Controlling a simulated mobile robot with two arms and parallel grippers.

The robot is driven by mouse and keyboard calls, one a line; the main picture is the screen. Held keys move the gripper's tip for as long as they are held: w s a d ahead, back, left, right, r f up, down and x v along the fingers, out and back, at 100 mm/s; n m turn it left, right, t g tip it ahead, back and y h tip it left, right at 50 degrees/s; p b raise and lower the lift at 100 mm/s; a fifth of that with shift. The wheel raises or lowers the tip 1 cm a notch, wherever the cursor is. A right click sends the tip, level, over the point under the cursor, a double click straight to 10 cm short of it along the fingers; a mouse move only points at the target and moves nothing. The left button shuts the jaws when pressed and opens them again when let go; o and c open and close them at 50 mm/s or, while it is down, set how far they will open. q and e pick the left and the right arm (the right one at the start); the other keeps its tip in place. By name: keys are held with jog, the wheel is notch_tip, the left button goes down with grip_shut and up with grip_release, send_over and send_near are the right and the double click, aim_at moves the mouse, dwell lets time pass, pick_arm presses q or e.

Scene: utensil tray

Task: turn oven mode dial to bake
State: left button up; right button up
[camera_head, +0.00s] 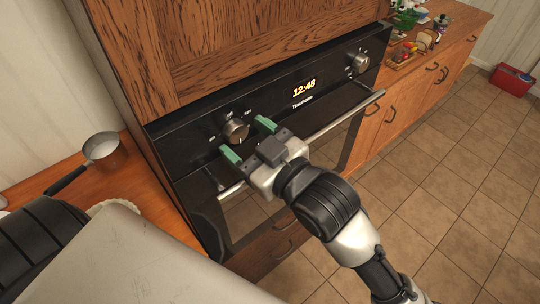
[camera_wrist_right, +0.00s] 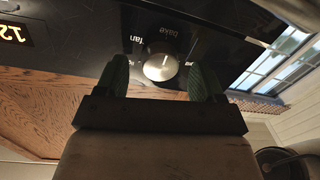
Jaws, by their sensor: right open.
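The oven mode dial (camera_head: 236,131) is a round silver knob on the left side of the black oven's control panel (camera_head: 275,100). In the right wrist view the dial (camera_wrist_right: 160,67) lies between the two green fingers, with the words "bake" and "fan" readable around it, upside down. I cannot tell which label it points to. My right gripper (camera_head: 247,139) is open, its fingers facing the panel on either side of the dial. No contact shows. My left gripper is not in view.
A second knob (camera_head: 359,62) sits at the panel's right end, past the clock display (camera_head: 304,88). The oven door handle (camera_head: 340,115) runs just below the panel, close to my right gripper. A saucepan (camera_head: 102,147) stands on the left counter. The tiled floor at right is mostly clear.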

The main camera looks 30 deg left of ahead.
jog(key=b+v, duration=0.3)
jog(key=v, duration=0.6)
jog(key=shift+s+d, duration=0.15)
jog(key=shift+d, duration=0.15)
